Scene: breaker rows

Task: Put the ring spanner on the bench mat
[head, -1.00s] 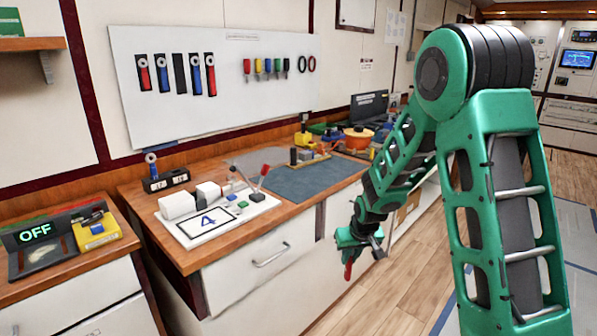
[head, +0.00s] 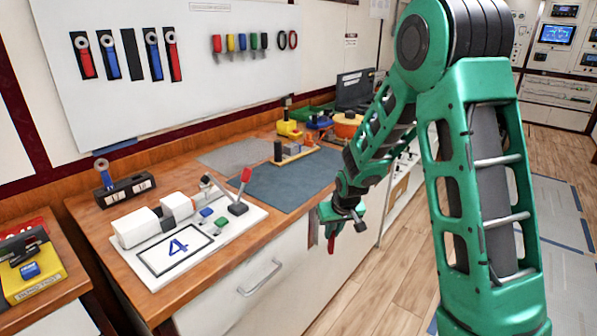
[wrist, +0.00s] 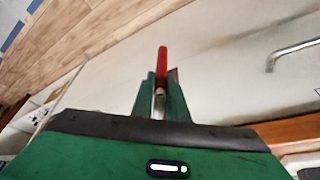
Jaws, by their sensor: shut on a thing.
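My gripper (head: 334,213) is shut on a red-handled tool (head: 331,245), in front of the bench's front face and right of the drawer handle. In the wrist view the red tool (wrist: 162,62) sticks out between the green fingertips (wrist: 160,90), with a pale metal part low between them. Its head is hidden, so I cannot tell from its shape whether it is the ring spanner. The dark blue-grey bench mat (head: 282,190) lies flat on the wooden bench, left of and behind my gripper. Its front part is bare.
A white panel with a lever and a "4" card (head: 178,246) stands left of the mat. A small wooden block fixture (head: 293,152) sits at its back edge. Ring-headed tools (head: 82,55) hang on the wall board around an empty black slot. A drawer handle (head: 262,280) juts from the bench front.

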